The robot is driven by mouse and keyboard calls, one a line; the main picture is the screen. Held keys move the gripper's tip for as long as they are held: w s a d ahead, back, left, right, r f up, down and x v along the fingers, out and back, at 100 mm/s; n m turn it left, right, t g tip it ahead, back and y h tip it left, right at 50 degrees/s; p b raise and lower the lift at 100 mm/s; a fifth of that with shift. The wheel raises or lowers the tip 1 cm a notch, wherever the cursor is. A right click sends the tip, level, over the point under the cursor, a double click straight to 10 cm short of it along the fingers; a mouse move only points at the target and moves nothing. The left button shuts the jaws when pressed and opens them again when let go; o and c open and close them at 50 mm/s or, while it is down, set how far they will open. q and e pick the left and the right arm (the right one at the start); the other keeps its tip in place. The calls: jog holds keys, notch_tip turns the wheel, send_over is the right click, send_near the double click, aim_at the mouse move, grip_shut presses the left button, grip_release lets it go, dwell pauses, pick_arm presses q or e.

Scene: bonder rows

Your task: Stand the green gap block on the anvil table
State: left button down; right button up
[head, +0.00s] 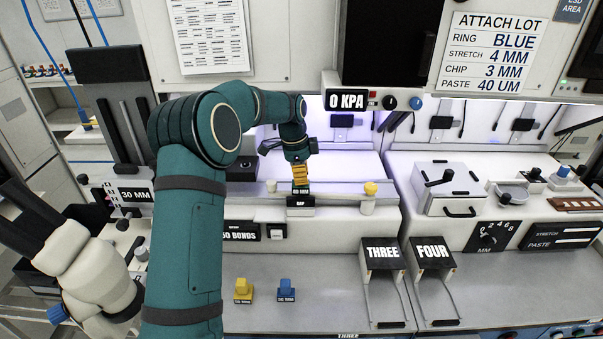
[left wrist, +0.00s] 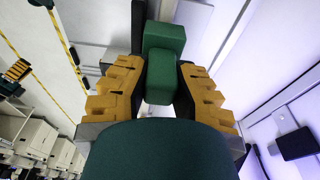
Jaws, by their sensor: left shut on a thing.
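The green gap block (left wrist: 164,72) is between the ridged yellow fingers of my left gripper (left wrist: 160,92) in the left wrist view, and the gripper is shut on it. In the head view my left gripper (head: 300,178) points down at the back of the middle machine, with the green block (head: 300,190) at its fingertips. Directly below is a small dark stand labelled GAP (head: 300,201), which may be the anvil table. I cannot tell whether the block touches it. My right gripper is not in view.
A yellow block (head: 243,288) and a blue block (head: 286,288) stand on the grey bench. A yellow-topped knob (head: 370,190) is right of the GAP stand. Holders THREE (head: 384,254) and FOUR (head: 433,254) stand at front right. A microscope-like device (head: 85,265) stands at left.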

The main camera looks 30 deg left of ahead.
pick_arm(q)
jog(key=shift+f, duration=0.25)
jog(key=shift+r, duration=0.2)
jog(key=shift+r+p, duration=0.65)
jog(key=shift+r, duration=0.05)
dwell(0.5)
jog(key=shift+f+b, duration=0.65)
jog(key=shift+f, duration=0.65)
jog(key=c, duration=0.9)
grip_release()
